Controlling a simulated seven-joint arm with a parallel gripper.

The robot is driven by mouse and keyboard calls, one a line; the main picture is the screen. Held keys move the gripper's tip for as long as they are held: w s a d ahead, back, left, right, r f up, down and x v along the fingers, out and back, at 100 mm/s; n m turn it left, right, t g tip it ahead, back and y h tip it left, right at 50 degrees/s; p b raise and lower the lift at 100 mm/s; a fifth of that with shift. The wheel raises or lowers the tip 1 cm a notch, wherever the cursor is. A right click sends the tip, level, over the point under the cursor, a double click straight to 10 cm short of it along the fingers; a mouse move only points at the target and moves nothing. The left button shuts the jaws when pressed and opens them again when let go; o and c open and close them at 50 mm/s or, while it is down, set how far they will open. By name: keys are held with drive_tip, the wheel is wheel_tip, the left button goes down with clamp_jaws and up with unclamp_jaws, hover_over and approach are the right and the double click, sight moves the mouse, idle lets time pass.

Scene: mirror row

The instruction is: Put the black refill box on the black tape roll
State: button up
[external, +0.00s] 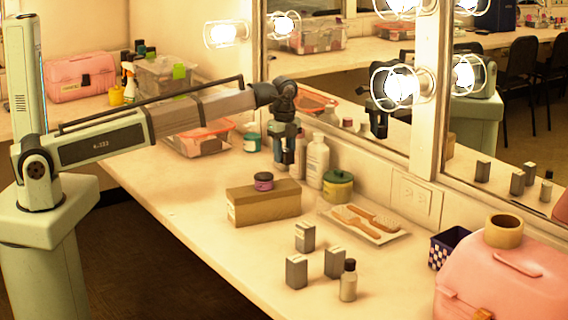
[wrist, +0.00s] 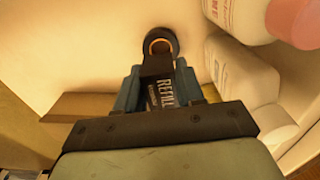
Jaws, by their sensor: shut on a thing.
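The black refill box (wrist: 166,92) is between my gripper's fingers, with its REFILL label showing in the wrist view. My gripper (wrist: 159,84) is shut on it. The black tape roll (wrist: 161,41), a dark ring with a tan inner core, lies on the counter just beyond the box in the wrist view. The box end partly overlaps the ring in the picture; I cannot tell whether they touch. In the external view my gripper (external: 285,160) points down behind the cardboard box, and I cannot make out the roll or the held box there.
A cardboard box (external: 264,204) with a purple-lidded jar (external: 263,181) stands in front of my gripper. White bottles (external: 317,160) stand close on the right. A brush tray (external: 363,225), grey boxes (external: 297,271) and a pink case (external: 505,280) are nearer the camera. The mirror runs behind.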

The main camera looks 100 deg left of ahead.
sight(284, 149)
drive_tip(key=shift+f, duration=3.2)
drive_tip(key=o, duration=1)
drive_tip(key=shift+f, duration=0.1)
wheel_tip(284, 149, up, 12)
drive_tip(key=shift+r, duration=0.15)
